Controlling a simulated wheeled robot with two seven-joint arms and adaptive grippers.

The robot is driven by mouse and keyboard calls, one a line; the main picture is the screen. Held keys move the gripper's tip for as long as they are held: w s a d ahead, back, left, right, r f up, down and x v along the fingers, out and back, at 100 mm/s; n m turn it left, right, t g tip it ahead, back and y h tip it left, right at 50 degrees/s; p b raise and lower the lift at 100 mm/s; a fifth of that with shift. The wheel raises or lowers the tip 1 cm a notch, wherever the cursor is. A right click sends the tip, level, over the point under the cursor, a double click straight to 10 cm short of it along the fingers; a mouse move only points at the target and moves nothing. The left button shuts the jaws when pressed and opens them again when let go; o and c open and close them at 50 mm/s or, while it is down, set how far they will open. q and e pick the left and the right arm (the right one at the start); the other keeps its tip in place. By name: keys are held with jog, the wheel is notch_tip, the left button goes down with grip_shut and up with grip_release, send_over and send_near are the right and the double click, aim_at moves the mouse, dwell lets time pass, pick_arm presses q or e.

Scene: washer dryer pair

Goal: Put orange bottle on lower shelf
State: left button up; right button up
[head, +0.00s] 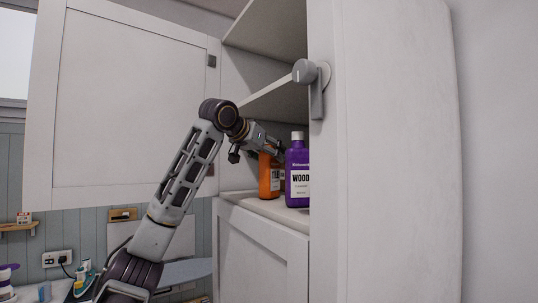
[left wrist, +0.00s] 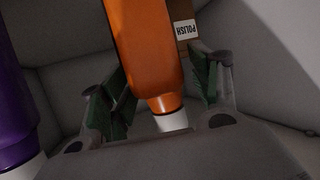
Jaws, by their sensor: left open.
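The orange bottle (head: 269,178) stands upright on the cabinet's lower shelf (head: 283,212), left of a purple bottle. In the left wrist view the orange bottle (left wrist: 147,50) appears upside down, with its white cap toward my palm. My left gripper (head: 268,148) reaches into the cabinet at the bottle's top and hides its cap in the head view. In the left wrist view the open fingers of my left gripper (left wrist: 160,92) are on either side of the bottle, with a gap visible on the left. My right gripper is not in view.
The purple bottle (head: 298,175) stands close beside the orange one, also at the left wrist view's left edge (left wrist: 15,110). A box labelled POLISH (left wrist: 184,28) is behind. The cabinet door (head: 125,110) is open left; a higher shelf (head: 275,103) is above.

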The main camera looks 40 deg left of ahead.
pick_arm(q)
jog(key=b+v, duration=0.1)
jog(key=v, duration=1.1)
jog(key=shift+b, duration=0.35)
dwell(0.4)
